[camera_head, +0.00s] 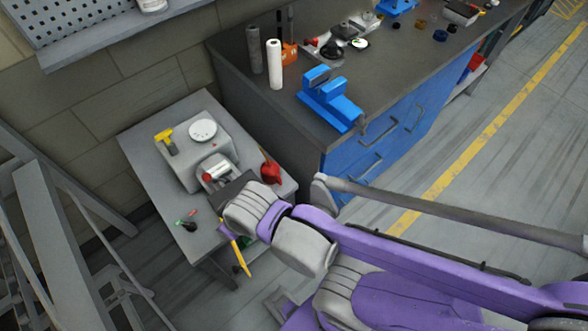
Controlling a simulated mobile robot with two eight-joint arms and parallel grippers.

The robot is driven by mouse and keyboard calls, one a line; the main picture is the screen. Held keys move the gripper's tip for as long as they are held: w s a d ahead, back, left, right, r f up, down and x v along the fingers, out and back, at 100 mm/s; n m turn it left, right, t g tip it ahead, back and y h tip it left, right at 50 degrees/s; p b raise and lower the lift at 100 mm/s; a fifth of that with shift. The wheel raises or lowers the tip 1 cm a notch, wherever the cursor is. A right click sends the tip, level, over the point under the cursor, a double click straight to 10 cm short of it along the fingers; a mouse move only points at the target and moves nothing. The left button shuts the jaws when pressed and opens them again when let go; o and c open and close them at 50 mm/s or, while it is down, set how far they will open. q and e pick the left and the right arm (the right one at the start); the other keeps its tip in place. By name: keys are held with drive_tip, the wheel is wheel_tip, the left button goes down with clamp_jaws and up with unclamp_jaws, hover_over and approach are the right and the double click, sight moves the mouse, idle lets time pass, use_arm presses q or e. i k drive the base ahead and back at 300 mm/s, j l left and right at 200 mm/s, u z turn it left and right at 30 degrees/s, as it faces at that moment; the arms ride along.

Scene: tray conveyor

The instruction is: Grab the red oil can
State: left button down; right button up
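The red oil can (270,171) stands on the small grey table (160,150), near its right edge, with a thin spout pointing up and left. An arm with purple links comes in from the right and reaches over the table. Its dark gripper (231,186) is just left of the can, apart from it in the picture. The fingers are hard to make out against the grey and red item beyond them, so I cannot tell whether they are open or shut. My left gripper is not in view.
A grey box with a white round dial (203,130) and a yellow-handled tool (165,140) are at the table's back. A yellow and purple tool (236,247) is at the front edge. A workbench with a blue vise (330,97) stands close on the right.

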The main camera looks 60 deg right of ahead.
sight(270, 170)
drive_tip(key=z, duration=1.75)
drive_tip(key=i+u, duration=0.1)
drive_tip(key=u, duration=0.4)
